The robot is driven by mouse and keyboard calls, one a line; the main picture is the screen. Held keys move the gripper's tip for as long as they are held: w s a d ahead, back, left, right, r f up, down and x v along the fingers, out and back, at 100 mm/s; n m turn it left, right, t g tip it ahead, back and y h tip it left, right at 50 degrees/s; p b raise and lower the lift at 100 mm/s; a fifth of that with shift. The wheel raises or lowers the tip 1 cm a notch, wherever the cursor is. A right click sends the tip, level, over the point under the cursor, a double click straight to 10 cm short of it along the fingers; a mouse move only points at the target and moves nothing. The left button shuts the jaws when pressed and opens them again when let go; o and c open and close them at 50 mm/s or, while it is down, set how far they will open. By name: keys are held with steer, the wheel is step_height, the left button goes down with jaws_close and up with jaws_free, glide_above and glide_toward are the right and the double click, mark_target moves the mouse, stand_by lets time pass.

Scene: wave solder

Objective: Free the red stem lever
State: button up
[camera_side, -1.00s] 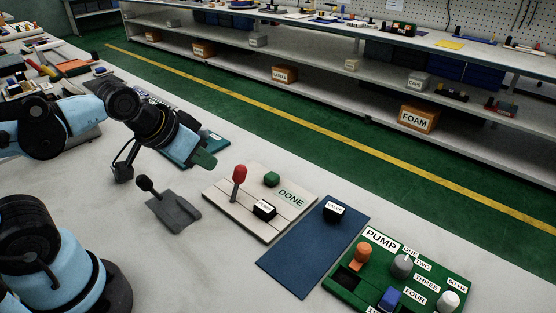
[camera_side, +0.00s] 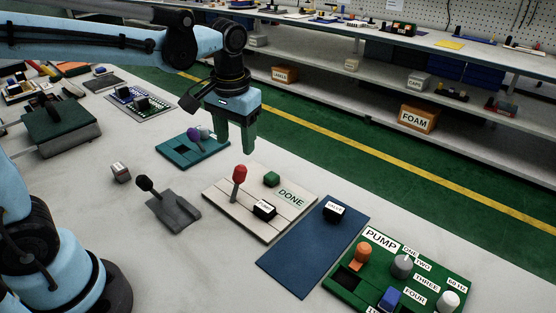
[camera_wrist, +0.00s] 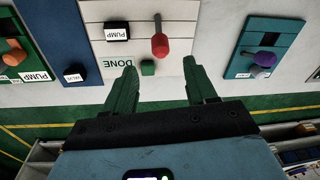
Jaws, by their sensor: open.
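The red stem lever (camera_side: 239,174) stands upright on the pale wooden board (camera_side: 222,200) marked DONE, with a red knob on a thin stem. In the wrist view, its red knob (camera_wrist: 159,45) lies just beyond and between my fingertips. A black labelled block (camera_side: 264,210) sits on the board near it, reading PUMP in the wrist view (camera_wrist: 117,31). A green block (camera_side: 271,179) sits beside the DONE lettering. My gripper (camera_side: 233,150) is open and empty, fingers pointing down above the far edge of the board, apart from the lever. The foot of the stem is unclear.
A blue mat (camera_side: 300,260) with a black VALVE block (camera_side: 335,209) lies right of the board. Further right is a green panel (camera_side: 345,290) with several coloured knobs. A black-knobbed lever (camera_side: 146,184) stands to the left. A teal board (camera_side: 178,152) with a purple knob lies behind.

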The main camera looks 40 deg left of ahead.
mark_target(240, 179)
steer(key=shift+w+d+f+g, duration=0.1)
steer(key=shift+w+f+g, duration=0.25)
steer(key=shift+w+g, duration=0.2)
steer(key=f, duration=0.4)
steer(key=a+f, duration=0.1)
steer(key=f, duration=0.7)
steer(key=shift+s+a, duration=0.1)
steer(key=shift+a, duration=0.1)
steer(key=shift+r, duration=0.1)
jaws_close()
